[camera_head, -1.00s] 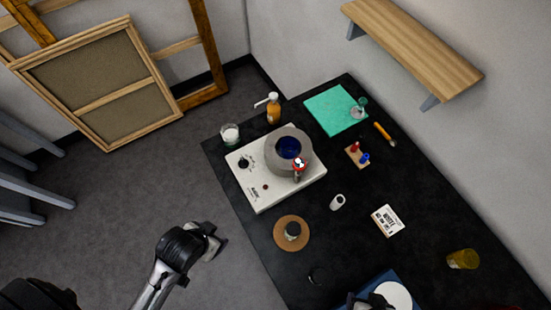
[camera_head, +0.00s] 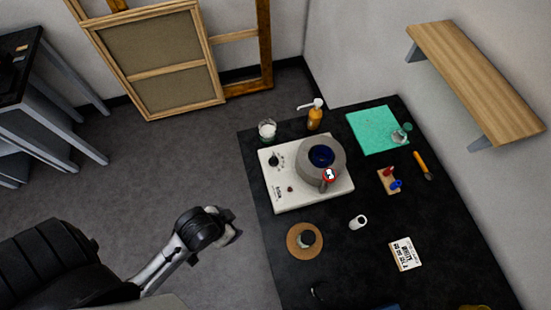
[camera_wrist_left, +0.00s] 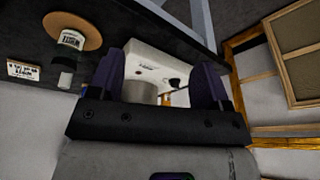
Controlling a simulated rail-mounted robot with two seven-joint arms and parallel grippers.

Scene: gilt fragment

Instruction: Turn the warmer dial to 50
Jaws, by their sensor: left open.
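The warmer (camera_head: 308,198) is a white flat box on the black table in the head view. Its black dial (camera_head: 274,160) is on the left part of the top, with a small red spot (camera_head: 290,189) nearer the front. A grey round pot (camera_head: 337,153) with a dark blue inside sits on the warmer. My left gripper (camera_head: 230,226) is off the table's left edge, apart from the warmer. In the left wrist view its two fingers (camera_wrist_left: 158,82) are spread and empty, with the warmer (camera_wrist_left: 150,62) and dark dial (camera_wrist_left: 174,82) seen between them. My right gripper is not in view.
A glass (camera_head: 267,130) and an orange pump bottle (camera_head: 315,117) stand behind the warmer. A round cork mat (camera_head: 293,246) with a dark-topped jar lies in front. A green mat (camera_head: 372,132), a white cylinder (camera_head: 358,222) and a label card (camera_head: 405,253) are to the right.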

